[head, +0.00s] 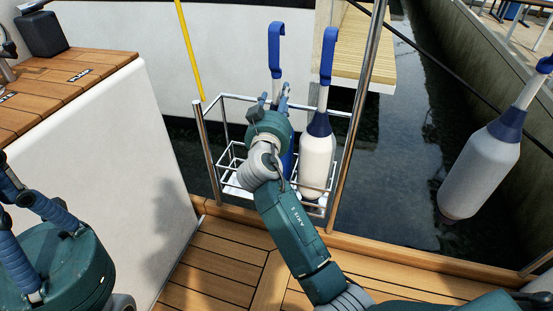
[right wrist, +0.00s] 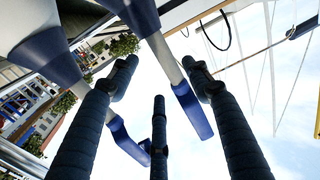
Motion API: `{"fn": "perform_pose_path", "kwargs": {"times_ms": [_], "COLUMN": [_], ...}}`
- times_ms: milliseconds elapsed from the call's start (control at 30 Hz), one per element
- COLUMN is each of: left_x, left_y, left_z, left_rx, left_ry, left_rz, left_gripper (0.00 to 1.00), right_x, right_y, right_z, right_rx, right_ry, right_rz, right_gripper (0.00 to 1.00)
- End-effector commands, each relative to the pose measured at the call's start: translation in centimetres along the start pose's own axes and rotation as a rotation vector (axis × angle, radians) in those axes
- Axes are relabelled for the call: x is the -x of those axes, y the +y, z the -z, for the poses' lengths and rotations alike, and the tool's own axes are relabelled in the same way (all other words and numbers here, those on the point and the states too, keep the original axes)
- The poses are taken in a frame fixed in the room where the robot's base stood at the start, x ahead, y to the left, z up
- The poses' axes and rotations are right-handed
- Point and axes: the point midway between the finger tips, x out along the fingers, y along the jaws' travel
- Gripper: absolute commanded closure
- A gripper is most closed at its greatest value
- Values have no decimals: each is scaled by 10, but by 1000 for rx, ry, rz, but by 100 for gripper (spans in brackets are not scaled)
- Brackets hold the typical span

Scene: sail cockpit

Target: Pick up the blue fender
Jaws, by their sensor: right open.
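The blue fender (head: 291,160) stands in a metal rail basket, mostly hidden behind my right gripper. A blue-ended strap (head: 276,45) rises above it. My right gripper (head: 278,98) is open at the fender's upper end. In the right wrist view its fingers (right wrist: 160,95) are spread. A blue collar (right wrist: 135,14) and a pale line ending in a blue strap (right wrist: 194,110) show among them; whether the fingers touch the line I cannot tell. My left gripper (head: 22,230) is at the lower left edge, partly cut off, away from the basket.
A white fender with a blue top (head: 317,160) stands right beside it in the metal basket (head: 222,150). Another white fender (head: 478,170) hangs at the right over water. A steel post (head: 355,110) rises in front right, and a yellow pole (head: 190,50) stands left. Wooden deck lies below.

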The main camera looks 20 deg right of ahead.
Motion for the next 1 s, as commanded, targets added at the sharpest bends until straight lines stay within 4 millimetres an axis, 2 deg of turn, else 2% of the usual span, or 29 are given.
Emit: {"fn": "perform_pose_path", "kwargs": {"times_ms": [167,400,500,767,1000], "left_x": [0,-7,-10,-12,-11], "left_y": [0,3,3,4,4], "left_z": [0,3,4,4,4], "left_rx": [-2,-8,-10,-10,-10], "left_ry": [11,60,70,71,71], "left_rz": [-4,-25,-29,-30,-30], "left_gripper": [100,100,100,100,100], "right_x": [-13,-48,-57,-60,-59], "right_y": [-1,-5,-5,-5,-5], "right_z": [0,2,2,3,3], "right_rx": [0,1,2,1,1], "right_ry": [0,1,0,-2,-2], "right_rz": [1,1,0,1,1], "right_gripper": [51,51,51,51,97]}}
